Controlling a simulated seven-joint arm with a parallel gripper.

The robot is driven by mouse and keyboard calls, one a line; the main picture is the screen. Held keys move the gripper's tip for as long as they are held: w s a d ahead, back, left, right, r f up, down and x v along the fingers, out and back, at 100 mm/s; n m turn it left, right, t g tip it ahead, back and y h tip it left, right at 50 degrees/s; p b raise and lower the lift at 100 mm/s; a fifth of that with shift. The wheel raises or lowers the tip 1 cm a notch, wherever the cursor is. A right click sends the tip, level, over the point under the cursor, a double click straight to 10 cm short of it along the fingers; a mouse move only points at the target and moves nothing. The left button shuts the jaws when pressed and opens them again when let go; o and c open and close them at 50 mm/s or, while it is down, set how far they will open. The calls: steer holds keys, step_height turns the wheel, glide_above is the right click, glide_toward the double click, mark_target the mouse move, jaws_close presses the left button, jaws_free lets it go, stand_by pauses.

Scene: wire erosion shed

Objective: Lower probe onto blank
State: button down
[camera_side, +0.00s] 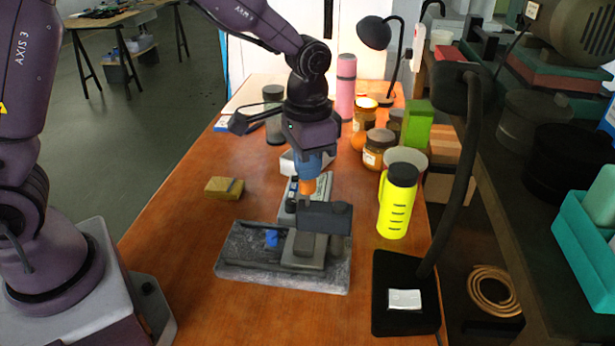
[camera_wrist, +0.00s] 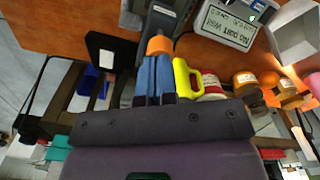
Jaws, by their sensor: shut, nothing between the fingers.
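My gripper (camera_side: 307,186) has blue fingers and orange tips. The fingers are together, pointing down, with nothing seen between them; they also show in the wrist view (camera_wrist: 159,46). The tips are just above or behind the dark measuring head (camera_side: 325,217) of a gauge; I cannot tell if they touch it. The gauge stands on a speckled grey stone plate (camera_side: 235,250). A grey block (camera_side: 304,246) is below the head, perhaps the blank. A small blue part (camera_side: 271,238) is left of it. The probe tip cannot be made out. In the wrist view, a grey gauge part (camera_wrist: 168,18) is beside the tips.
A yellow bottle (camera_side: 397,205) stands close right of the gauge. A black lamp base (camera_side: 390,325) and its arm are at front right. A wrapped yellow-brown block (camera_side: 223,188) lies left. Several jars (camera_side: 378,150) stand behind. The table's left front is clear.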

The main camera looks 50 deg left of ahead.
steer(key=shift+f, duration=0.6)
steer(key=shift+r, duration=3.55)
steer(key=shift+s+f, duration=0.1)
steer(key=shift+f, duration=0.1)
steer(key=shift+s+a+f, duration=0.15)
steer(key=shift+s+f, duration=0.1)
steer(key=shift+s, duration=0.35)
steer(key=s+a+r+n+t, duration=0.1)
steer(key=s+r, duration=0.3)
steer(key=s, duration=0.4)
steer(key=s+a+r+n+t, duration=0.2)
steer(key=s+a+r+t, duration=0.2)
steer(key=s, duration=0.5)
steer(key=shift+a+r+t, duration=0.2)
steer(key=shift+r+t, duration=0.1)
steer(key=shift+r, duration=0.25)
